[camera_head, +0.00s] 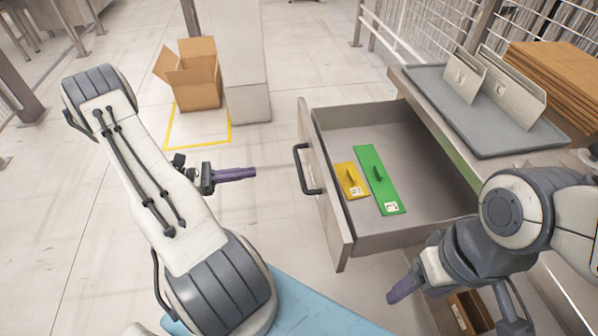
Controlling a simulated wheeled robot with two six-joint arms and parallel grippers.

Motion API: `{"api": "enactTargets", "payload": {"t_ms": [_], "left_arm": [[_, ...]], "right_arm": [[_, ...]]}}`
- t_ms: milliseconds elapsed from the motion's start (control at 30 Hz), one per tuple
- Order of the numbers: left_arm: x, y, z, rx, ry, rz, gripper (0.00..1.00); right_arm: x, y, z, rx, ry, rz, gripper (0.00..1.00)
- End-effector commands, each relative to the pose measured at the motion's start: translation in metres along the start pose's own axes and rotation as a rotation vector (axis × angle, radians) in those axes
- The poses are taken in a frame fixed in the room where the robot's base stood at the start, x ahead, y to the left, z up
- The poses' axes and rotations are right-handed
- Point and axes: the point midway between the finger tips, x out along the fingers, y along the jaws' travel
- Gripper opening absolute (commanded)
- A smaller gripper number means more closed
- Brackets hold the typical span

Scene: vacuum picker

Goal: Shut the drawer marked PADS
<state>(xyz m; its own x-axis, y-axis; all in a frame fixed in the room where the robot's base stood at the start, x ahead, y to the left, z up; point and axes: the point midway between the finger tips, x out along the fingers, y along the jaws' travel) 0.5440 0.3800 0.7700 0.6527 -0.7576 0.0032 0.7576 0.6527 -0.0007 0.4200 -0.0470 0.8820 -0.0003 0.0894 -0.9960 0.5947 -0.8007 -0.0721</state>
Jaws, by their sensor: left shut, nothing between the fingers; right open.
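A grey drawer (325,205) stands pulled out from the workbench on the right, its front panel facing left. A dark bar handle (300,170) is on that front. No PADS label is readable from here. Inside lie a yellow pad (349,181) and a green pad (376,166), each with a small knob and a white tag. My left gripper (250,173), with purple fingers, is shut and empty, to the left of the handle and apart from it. My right gripper (394,293) is open, low in front of the drawer's near side; its fingers are partly hidden.
The workbench (432,112) carries a grey tray (525,139) with upright plates, and stacked cardboard (558,75). An open cardboard box (197,82) stands on the floor beside a pale pillar (246,60). A brown bin (470,312) sits below right.

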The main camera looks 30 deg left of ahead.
Motion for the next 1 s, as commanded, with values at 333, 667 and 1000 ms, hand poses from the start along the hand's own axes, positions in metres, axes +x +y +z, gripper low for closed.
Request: {"api": "enactTargets", "payload": {"t_ms": [333, 667, 1000], "left_arm": [[0.061, -0.002, 0.002, -0.003, 0.001, -0.009, 0.0], [0.122, -0.002, 0.001, -0.001, 0.003, -0.008, 0.0], [0.138, -0.001, 0.0, 0.001, 0.003, -0.004, 0.0]], "right_arm": [[-0.004, 0.0, 0.0, 0.0, 0.0, 0.0, 0.71], [-0.007, -0.001, 0.0, 0.0, 0.0, 0.0, 0.71], [-0.007, -0.001, 0.0, 0.0, 0.0, 0.0, 0.71]]}}
